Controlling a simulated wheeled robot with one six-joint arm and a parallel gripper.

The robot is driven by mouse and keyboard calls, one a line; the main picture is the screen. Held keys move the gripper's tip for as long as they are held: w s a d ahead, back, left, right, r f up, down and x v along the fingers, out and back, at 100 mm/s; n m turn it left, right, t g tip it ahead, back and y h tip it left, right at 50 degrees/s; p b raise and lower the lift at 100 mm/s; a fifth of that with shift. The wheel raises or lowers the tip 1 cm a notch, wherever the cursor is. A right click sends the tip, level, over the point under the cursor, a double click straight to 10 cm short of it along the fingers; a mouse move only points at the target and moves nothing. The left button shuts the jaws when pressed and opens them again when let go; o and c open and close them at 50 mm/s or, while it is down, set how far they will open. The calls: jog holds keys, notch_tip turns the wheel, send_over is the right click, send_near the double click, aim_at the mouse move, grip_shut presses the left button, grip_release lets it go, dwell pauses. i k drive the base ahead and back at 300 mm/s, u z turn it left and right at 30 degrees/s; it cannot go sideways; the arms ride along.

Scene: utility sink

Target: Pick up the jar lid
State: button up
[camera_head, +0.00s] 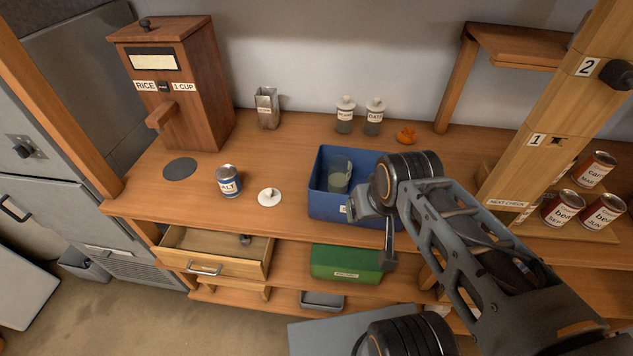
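A white round lid with a small knob (269,197), which looks like the jar lid, lies flat on the wooden counter between the salt can and the blue bin. A clear glass jar (338,176) with no lid visible on it stands inside the blue bin (327,204). My gripper (372,222) is over the right front part of the blue bin, to the right of the lid and apart from it. Its fingers are seen at an angle and partly hidden, so I cannot tell how far they are apart. I see nothing held.
A salt can (229,182) stands left of the lid, near a dark disc (180,169) and the rice dispenser (180,95). An open drawer (213,253) juts out below. Two lidded jars (345,116) stand at the back. Counter around the lid is clear.

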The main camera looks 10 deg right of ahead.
aim_at(268, 196)
jog(key=k, duration=0.5)
jog(key=u, duration=2.1)
jog(key=i, duration=1.35)
jog(key=z, duration=2.25)
